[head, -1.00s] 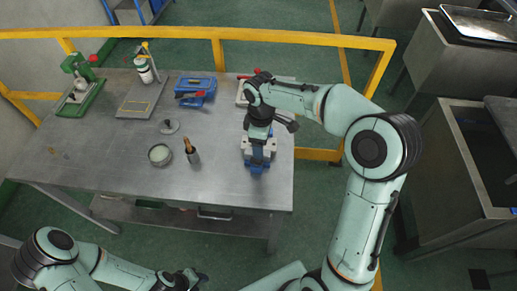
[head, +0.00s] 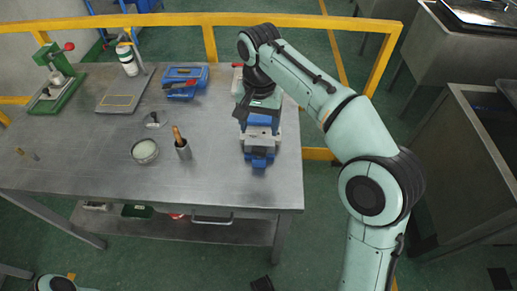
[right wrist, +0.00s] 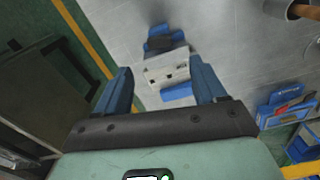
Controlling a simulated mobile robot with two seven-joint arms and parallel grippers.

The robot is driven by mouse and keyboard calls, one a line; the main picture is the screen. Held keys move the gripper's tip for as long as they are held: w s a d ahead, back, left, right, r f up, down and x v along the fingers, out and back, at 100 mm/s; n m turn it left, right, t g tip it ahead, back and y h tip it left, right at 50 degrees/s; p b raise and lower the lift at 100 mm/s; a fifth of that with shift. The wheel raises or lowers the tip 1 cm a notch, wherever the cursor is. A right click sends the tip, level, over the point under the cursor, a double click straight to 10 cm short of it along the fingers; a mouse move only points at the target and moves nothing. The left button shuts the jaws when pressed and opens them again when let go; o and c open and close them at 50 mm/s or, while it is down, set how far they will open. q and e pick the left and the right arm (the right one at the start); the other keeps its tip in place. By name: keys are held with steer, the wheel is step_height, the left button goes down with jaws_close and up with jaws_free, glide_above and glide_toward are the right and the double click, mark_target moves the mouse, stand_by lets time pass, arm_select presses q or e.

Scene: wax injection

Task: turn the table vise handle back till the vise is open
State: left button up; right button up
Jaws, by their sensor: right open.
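The table vise (head: 260,145), blue with a light grey top, stands near the right end of the metal table. My right gripper (head: 257,119) is over its back part and hides some of it. In the right wrist view the vise (right wrist: 166,70) shows between and beyond the two blue fingers of my right gripper (right wrist: 161,66). The fingers are wide apart, with nothing gripped between them. I cannot make out the vise handle clearly, nor how far apart the jaws are. My left gripper is not clearly in view.
The metal table (head: 215,190) also holds a round dish (head: 145,151), a cup with a wooden-handled tool (head: 183,149), a blue toolbox (head: 186,80) and a green press (head: 55,83). A yellow rail (head: 150,19) runs behind. The table's front middle is clear.

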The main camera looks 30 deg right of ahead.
mark_target(259, 150)
step_height(259, 150, down, 10)
steer(key=b, duration=0.2)
steer(key=shift+r+b, duration=0.15)
steer(key=shift+b, duration=0.15)
